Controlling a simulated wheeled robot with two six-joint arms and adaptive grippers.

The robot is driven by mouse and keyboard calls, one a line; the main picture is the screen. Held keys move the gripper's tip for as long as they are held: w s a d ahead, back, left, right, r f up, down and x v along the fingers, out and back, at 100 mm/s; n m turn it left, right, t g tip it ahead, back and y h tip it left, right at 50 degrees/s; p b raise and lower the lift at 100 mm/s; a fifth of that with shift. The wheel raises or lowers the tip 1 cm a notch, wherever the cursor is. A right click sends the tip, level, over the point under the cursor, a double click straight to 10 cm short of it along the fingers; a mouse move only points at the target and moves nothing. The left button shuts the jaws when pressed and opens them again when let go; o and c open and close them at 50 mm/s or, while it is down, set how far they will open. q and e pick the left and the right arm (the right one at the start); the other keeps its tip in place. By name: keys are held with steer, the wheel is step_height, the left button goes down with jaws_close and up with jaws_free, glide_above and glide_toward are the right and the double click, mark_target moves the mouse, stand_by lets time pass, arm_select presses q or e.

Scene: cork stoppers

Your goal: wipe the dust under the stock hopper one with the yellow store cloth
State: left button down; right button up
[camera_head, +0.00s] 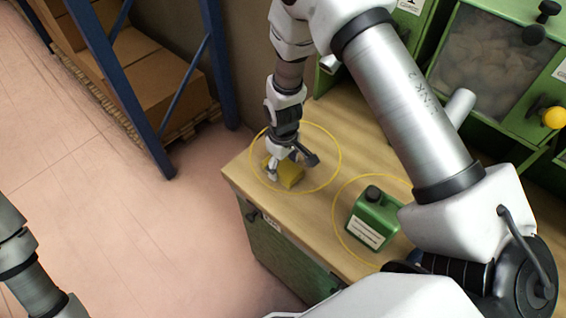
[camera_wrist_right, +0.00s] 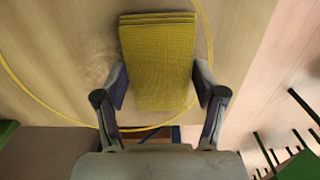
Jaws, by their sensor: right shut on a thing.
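The yellow store cloth (camera_head: 291,177) is a folded pad on the wooden counter, inside the left yellow ring. My right gripper (camera_head: 278,163) points down over it and is shut on it. In the right wrist view the cloth (camera_wrist_right: 158,60) sits between both fingers of the gripper (camera_wrist_right: 160,92). A faint pale speckled patch of dust (camera_wrist_right: 97,68) shows on the wood beside the cloth, inside the ring. A green stock hopper (camera_head: 487,60) with a clear window stands at the upper right; its number is not readable. My left arm shows at the lower left, its gripper out of frame.
A green bottle (camera_head: 372,219) with a black cap stands in the second yellow ring, right of the cloth. My right arm hides part of the counter (camera_head: 318,218) and hoppers. A blue rack (camera_head: 128,85) with cardboard boxes stands left, across open floor.

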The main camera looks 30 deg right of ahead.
steer(key=shift+f, duration=0.3)
